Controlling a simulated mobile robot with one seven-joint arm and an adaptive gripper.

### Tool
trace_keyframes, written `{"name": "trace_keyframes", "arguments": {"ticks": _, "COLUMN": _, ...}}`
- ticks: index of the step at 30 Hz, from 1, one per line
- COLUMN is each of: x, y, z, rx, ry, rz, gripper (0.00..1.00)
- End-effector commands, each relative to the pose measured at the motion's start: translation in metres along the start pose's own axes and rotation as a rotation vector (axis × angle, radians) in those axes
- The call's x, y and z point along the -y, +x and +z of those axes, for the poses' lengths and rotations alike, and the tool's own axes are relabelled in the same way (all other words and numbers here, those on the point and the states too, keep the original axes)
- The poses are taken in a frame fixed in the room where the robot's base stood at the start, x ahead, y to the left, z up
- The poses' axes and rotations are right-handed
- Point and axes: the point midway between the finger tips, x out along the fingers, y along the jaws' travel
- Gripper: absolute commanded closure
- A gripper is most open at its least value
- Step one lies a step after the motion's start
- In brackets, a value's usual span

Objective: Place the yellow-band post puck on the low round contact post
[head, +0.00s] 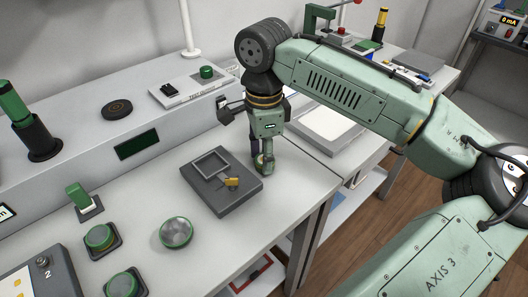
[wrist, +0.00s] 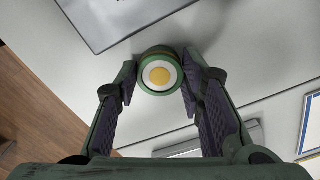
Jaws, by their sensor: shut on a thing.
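My gripper (wrist: 160,85) is shut on a green round piece (wrist: 160,72) with a white face and a yellow centre. I take it to be the yellow-band post puck. Its face shows between the two fingers in the wrist view. In the head view my gripper (head: 263,157) points down at the bench's right side, just beyond the dark plate, with the piece (head: 262,163) low near the bench top. I cannot tell whether it touches the bench. I cannot tell for sure which fixture is the low round contact post; a low dark disc with an orange ring (head: 117,108) sits on the raised ledge.
A dark plate (head: 205,200) with a square frame and brass block (head: 232,182) lies left of my gripper. A green-and-black post (head: 38,135) stands far left. The bench's right edge is close to my gripper.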

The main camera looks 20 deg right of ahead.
Motion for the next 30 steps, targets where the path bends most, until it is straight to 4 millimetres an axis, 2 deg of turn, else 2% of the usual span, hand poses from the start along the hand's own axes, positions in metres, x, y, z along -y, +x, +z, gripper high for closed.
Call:
{"name": "trace_keyframes", "arguments": {"ticks": 1, "x": 0.000, "y": 0.003, "z": 0.000, "rx": 0.001, "ry": -0.001, "rz": 0.000, "gripper": 0.93}}
{"name": "trace_keyframes", "arguments": {"ticks": 2, "x": 0.000, "y": 0.002, "z": 0.000, "rx": 0.000, "ry": -0.001, "rz": 0.000, "gripper": 0.63}}
{"name": "trace_keyframes", "arguments": {"ticks": 10, "x": 0.000, "y": 0.001, "z": 0.000, "rx": 0.000, "ry": 0.000, "rz": 0.000, "gripper": 0.45}}
{"name": "trace_keyframes", "arguments": {"ticks": 19, "x": 0.000, "y": 0.001, "z": 0.000, "rx": -0.001, "ry": 0.000, "rz": 0.000, "gripper": 0.44}}
{"name": "trace_keyframes", "arguments": {"ticks": 23, "x": 0.001, "y": -0.007, "z": 0.000, "rx": -0.002, "ry": 0.001, "rz": -0.002, "gripper": 0.44}}
{"name": "trace_keyframes", "arguments": {"ticks": 26, "x": 0.001, "y": -0.022, "z": 0.000, "rx": -0.001, "ry": 0.000, "rz": -0.003, "gripper": 0.44}}
{"name": "trace_keyframes", "arguments": {"ticks": 30, "x": 0.001, "y": -0.053, "z": 0.000, "rx": -0.001, "ry": 0.000, "rz": -0.003, "gripper": 0.44}}
